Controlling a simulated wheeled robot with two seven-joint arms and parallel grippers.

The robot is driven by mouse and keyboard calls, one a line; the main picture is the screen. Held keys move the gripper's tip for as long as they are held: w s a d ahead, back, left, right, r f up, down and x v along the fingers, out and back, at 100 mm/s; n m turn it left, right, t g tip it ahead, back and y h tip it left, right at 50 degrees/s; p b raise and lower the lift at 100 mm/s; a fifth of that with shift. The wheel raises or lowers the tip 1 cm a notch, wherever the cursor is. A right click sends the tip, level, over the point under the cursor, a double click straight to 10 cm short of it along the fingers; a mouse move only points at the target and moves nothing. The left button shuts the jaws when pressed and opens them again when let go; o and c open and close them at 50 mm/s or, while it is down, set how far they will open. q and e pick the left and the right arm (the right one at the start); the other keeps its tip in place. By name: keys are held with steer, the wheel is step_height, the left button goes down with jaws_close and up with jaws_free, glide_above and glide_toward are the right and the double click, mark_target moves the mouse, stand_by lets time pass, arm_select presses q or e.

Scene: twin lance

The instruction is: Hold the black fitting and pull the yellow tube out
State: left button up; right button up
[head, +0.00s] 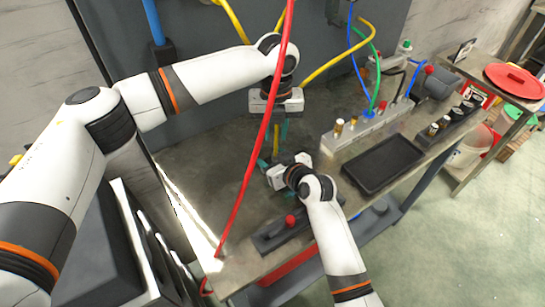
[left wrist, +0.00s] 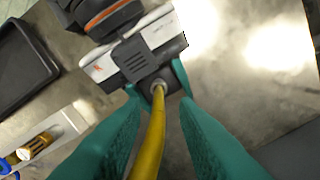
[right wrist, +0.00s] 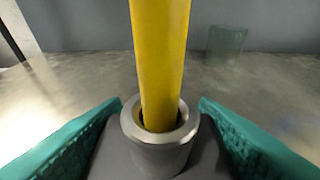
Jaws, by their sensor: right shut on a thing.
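The yellow tube (left wrist: 150,140) runs into a grey metal collar (right wrist: 160,135) on top of the black fitting (right wrist: 145,168). In the right wrist view the tube (right wrist: 160,60) stands upright in the collar. My right gripper (right wrist: 160,120) is shut on the black fitting, a teal finger on each side. My left gripper (head: 278,128) is above it, pointing down. In the left wrist view its teal fingers (left wrist: 158,110) are apart, with the tube between them and gaps either side. In the head view the fitting is mostly hidden by my right gripper (head: 273,162).
A red hose (head: 262,130) hangs across the head view in front of the bench. A black tray (head: 383,163) and a pale block with several fittings (head: 367,128) lie to the right. A dark bar with a red knob (head: 290,221) lies near the front edge.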

arm_select(q)
steer(key=shift+f, duration=1.7)
jaws_close()
